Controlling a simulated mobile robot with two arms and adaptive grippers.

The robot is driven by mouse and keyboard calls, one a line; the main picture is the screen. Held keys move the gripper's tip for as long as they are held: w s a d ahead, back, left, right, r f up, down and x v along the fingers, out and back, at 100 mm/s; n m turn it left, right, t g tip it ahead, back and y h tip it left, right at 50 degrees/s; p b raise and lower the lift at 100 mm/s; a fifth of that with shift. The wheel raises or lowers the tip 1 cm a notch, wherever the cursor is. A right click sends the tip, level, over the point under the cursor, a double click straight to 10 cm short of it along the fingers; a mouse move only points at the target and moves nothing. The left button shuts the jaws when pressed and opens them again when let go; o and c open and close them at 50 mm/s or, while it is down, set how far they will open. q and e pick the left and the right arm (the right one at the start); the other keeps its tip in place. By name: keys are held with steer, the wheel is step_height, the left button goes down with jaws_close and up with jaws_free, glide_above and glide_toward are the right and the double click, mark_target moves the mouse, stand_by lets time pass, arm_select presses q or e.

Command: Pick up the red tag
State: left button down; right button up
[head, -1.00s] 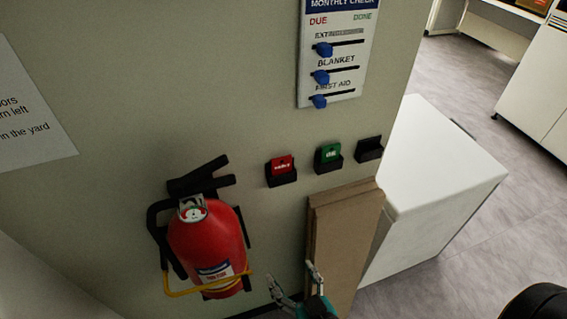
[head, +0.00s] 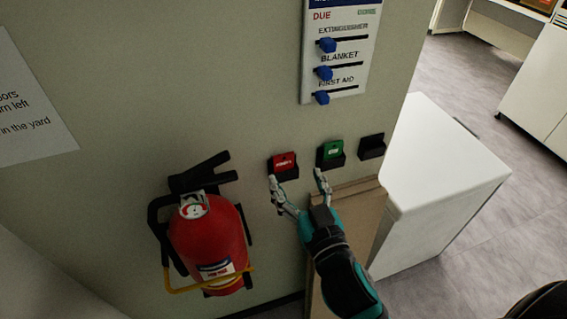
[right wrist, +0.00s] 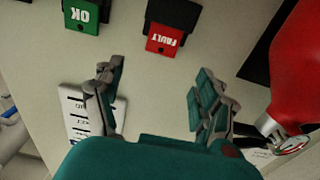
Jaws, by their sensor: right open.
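The red tag (head: 284,161) sits in a black holder on the wall, left of a green tag (head: 332,150) in its own holder. In the right wrist view the red tag (right wrist: 164,39) reads "FAULT" upside down and the green tag (right wrist: 82,17) reads "OK". My right gripper (head: 297,181) is open and empty, its fingers spread just below the two holders in the head view. In the right wrist view its fingertips (right wrist: 158,82) point toward the wall, apart from the red tag. My left gripper is not recognisable in these frames.
A red fire extinguisher (head: 208,244) hangs on the wall at lower left. An empty black holder (head: 372,146) is to the right. A checklist board with blue sliders (head: 341,60) is above. Brown panels (head: 364,205) and a white cabinet (head: 440,180) stand to the right.

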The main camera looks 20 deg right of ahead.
mark_target(284, 156)
steer(key=w+p, duration=0.2)
steer(key=w, duration=0.4)
steer(key=shift+w+f+p, duration=0.1)
steer(key=shift+w+p, duration=0.2)
steer(key=shift+w, duration=0.05)
steer(key=shift+w+f, duration=0.15)
steer(key=shift+w, duration=0.1)
steer(key=shift+s+a, duration=0.1)
steer(key=shift+c, duration=0.5)
steer(key=c, duration=0.8)
